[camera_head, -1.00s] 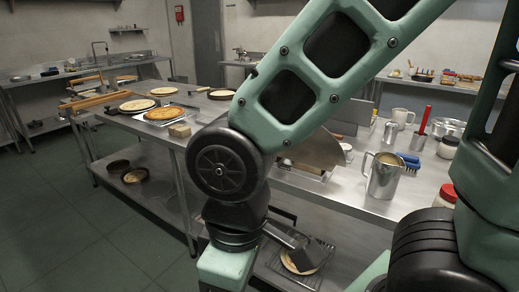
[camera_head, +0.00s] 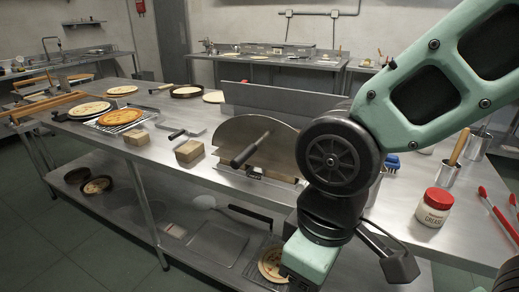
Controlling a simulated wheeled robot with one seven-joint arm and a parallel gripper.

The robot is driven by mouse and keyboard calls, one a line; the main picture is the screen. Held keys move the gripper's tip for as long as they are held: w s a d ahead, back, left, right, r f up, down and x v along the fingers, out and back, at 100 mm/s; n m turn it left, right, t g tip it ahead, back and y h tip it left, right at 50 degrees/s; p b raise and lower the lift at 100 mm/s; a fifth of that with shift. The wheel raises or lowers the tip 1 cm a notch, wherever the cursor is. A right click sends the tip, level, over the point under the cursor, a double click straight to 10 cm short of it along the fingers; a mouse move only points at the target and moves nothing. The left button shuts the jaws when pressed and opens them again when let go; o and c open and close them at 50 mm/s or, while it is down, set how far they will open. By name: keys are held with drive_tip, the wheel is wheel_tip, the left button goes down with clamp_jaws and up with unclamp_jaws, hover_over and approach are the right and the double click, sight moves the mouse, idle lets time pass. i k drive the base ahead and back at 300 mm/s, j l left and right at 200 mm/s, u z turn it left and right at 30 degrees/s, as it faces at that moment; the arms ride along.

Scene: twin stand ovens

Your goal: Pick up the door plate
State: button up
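The door plate (camera_head: 229,133) is a half-round sheet of metal that stands upright on the steel worktable, near its front edge. A dark bar handle (camera_head: 249,150) sticks out from its face. My arm comes down from the upper right, and its black joint is just right of the plate, covering part of its right side in this view. The lower end of my arm hangs in front of the table's front edge. My gripper's fingertips do not show.
Wooden blocks (camera_head: 188,151) sit left of the plate. Pizzas (camera_head: 121,116) lie farther left on the worktable (camera_head: 230,181). A shelf below holds pans and a pizza (camera_head: 270,262). The floor at left is clear.

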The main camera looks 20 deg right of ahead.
sight(268, 144)
drive_tip(key=i+l+u, duration=0.1)
drive_tip(key=u, duration=0.4)
drive_tip(key=l+u, duration=0.25)
drive_tip(key=u, duration=0.2)
drive_tip(key=l+u, duration=0.2)
drive_tip(key=u, duration=0.3)
drive_tip(key=i, duration=0.05)
